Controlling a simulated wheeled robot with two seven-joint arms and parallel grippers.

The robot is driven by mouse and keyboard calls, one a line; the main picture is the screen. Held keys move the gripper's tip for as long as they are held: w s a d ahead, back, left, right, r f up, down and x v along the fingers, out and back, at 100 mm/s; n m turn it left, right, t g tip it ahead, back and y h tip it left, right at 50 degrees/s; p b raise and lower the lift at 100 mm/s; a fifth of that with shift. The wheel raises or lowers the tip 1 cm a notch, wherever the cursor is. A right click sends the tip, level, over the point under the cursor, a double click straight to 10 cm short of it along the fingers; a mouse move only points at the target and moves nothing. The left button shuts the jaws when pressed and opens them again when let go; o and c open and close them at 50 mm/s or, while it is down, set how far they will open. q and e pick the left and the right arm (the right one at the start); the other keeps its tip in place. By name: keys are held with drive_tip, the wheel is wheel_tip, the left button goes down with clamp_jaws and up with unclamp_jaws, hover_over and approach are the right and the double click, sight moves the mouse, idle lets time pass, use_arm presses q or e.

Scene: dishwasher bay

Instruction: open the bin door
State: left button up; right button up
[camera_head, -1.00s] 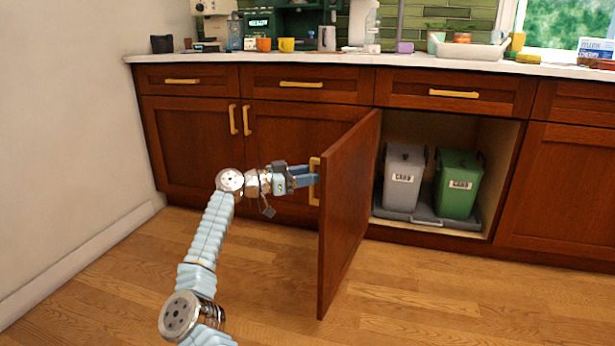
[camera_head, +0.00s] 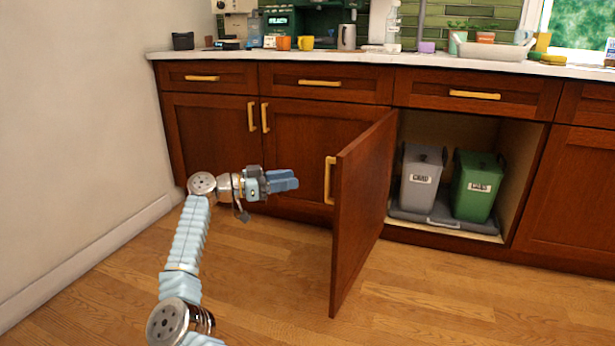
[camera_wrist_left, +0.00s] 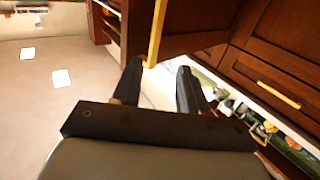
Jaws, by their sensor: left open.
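The bin door (camera_head: 362,205) is a dark red-brown wooden panel. It stands swung out from the cabinet, with the bin space behind it uncovered. Its yellow handle (camera_head: 329,181) is on the face toward my left gripper (camera_head: 295,180). That gripper is open and empty, to the left of the handle and apart from it. In the left wrist view, the handle (camera_wrist_left: 156,35) shows just beyond the fingertips of my left gripper (camera_wrist_left: 160,70). My right gripper is in neither view.
Inside the cabinet, a grey bin (camera_head: 420,178) and a green bin (camera_head: 477,187) stand on a grey tray (camera_head: 440,217). A counter (camera_head: 350,62) with several kitchen items runs above. The wooden floor (camera_head: 270,290) in front is clear.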

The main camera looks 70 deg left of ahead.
use_arm(q)
drive_tip(key=shift+s, duration=1.45)
